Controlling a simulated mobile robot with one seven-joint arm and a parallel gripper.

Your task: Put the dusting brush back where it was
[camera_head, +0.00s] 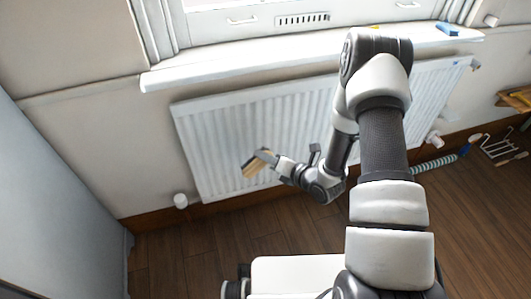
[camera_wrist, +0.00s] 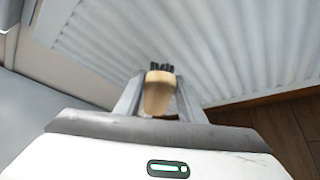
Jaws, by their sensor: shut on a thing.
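The dusting brush has a tan wooden handle and dark bristles. In the wrist view the brush (camera_wrist: 159,92) sits between the two fingers of my gripper (camera_wrist: 158,100), bristles pointing away from the palm. My gripper is shut on it. In the head view my gripper (camera_head: 262,160) holds the brush (camera_head: 252,168) in the air in front of the radiator's left half, below the windowsill. The brush is small there, and its bristles are hard to make out. I cannot tell from these views which spot the brush came from.
A white radiator (camera_head: 215,140) hangs under a white windowsill (camera_head: 230,67). A blue object (camera_head: 447,29) lies on the sill's right end. At right on the dark wooden floor (camera_head: 270,232) are a striped hose-like thing (camera_head: 434,164) and a wire rack (camera_head: 500,148). A pale panel (camera_head: 55,200) stands at left.

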